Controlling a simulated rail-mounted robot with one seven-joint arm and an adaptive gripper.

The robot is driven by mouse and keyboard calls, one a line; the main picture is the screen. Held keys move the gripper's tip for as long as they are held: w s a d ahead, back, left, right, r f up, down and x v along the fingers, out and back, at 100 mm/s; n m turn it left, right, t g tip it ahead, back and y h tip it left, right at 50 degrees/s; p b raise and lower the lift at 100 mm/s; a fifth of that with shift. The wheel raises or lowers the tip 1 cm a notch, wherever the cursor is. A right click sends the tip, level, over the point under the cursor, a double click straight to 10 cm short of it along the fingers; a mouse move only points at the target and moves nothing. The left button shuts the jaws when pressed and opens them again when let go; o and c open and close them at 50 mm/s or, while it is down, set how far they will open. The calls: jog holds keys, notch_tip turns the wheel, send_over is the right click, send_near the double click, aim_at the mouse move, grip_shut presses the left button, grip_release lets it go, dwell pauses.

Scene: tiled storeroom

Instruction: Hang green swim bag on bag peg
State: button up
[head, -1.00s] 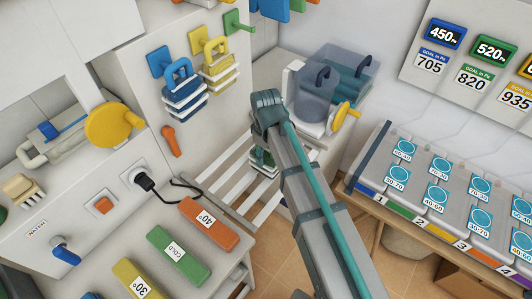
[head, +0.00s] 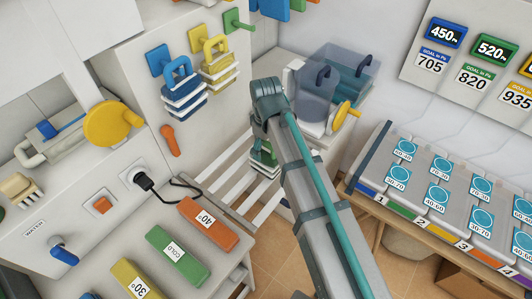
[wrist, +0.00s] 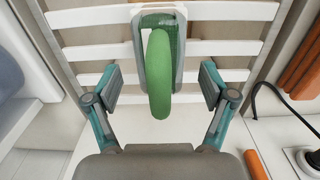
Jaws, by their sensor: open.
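The green swim bag (head: 262,158) rests on the white slatted rack, with green and white bands, partly hidden behind my arm in the head view. In the wrist view its thick green loop handle (wrist: 160,75) points toward me, between the two fingers of my gripper (wrist: 161,85). The fingers are spread wide, with a gap on each side of the handle.
A blue bag (head: 183,95) and a yellow bag (head: 218,68) hang on pegs left of the green peg. An orange hook (head: 170,140) sits below them. Clear containers (head: 318,95) stand right of my wrist. The slatted rack (head: 225,190) has bare slats beside the bag.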

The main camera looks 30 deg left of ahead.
notch_tip(320, 180, up, 9)
jog(key=shift+f+b, duration=0.1)
jog(key=shift+b, duration=0.65)
